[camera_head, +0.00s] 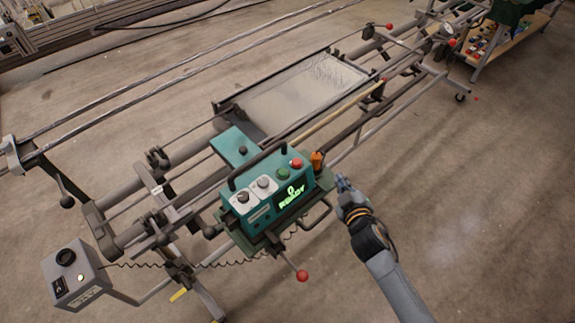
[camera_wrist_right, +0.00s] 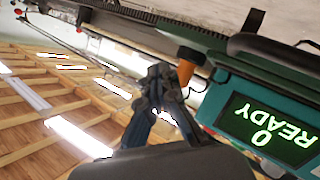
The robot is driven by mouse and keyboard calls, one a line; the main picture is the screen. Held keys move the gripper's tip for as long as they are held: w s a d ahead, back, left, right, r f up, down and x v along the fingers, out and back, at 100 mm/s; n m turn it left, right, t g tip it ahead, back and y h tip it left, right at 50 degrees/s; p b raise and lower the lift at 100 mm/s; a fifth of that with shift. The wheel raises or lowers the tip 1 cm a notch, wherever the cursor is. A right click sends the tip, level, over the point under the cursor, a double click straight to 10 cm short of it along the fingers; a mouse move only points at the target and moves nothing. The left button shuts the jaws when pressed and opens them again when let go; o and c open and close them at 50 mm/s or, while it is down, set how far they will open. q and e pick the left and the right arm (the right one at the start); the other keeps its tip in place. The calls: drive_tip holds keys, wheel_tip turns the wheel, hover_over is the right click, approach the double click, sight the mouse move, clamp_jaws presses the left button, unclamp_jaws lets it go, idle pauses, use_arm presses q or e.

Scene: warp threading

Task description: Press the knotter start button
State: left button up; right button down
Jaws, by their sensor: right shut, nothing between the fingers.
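The knotter (camera_head: 262,205) is a teal box on the frame, with a lit green display (camera_head: 292,193) that reads "0 READY". On its top are a green button (camera_head: 283,174), a red button (camera_head: 296,163) and dark knobs on light plates. My right gripper (camera_head: 342,182) is shut and empty, just right of the knotter and apart from it. In the right wrist view the gripper (camera_wrist_right: 158,72) points past the knotter's display (camera_wrist_right: 268,128), near an orange part (camera_wrist_right: 185,72). The buttons are out of that view. My left gripper is not in view.
A red-ended lever (camera_head: 301,275) sticks out below the knotter. Long metal rails run behind it. Concrete floor (camera_head: 480,200) is clear on the right.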

drive_tip(key=w+a+r+n+t+y+p, duration=0.15)
drive_tip(key=a+r+n+y, duration=0.3)
drive_tip(key=r, duration=0.55)
drive_tip(key=w+a+r+n+t+y, duration=0.2)
drive_tip(key=w+a+r+n+y, duration=0.25)
drive_tip(key=r, duration=0.55)
drive_tip(key=s+a+r+n+g+y, duration=0.45)
drive_tip(key=a+n, duration=0.25)
drive_tip(key=n, duration=0.2)
drive_tip(key=n+g+h+p, duration=0.2)
drive_tip(key=n+g+h, duration=0.4)
drive_tip(key=n+g, duration=0.6)
hover_over(286, 172)
wheel_tip(286, 172, down, 6)
drive_tip(key=shift+r+n+t, duration=0.1)
drive_tip(key=shift+n+t, duration=0.8)
drive_tip(key=shift+n, duration=0.2)
wheel_tip(286, 172, down, 9)
drive_tip(key=b, duration=0.5)
drive_tip(key=shift+r+b, duration=0.1)
drive_tip(key=shift+b, duration=0.25)
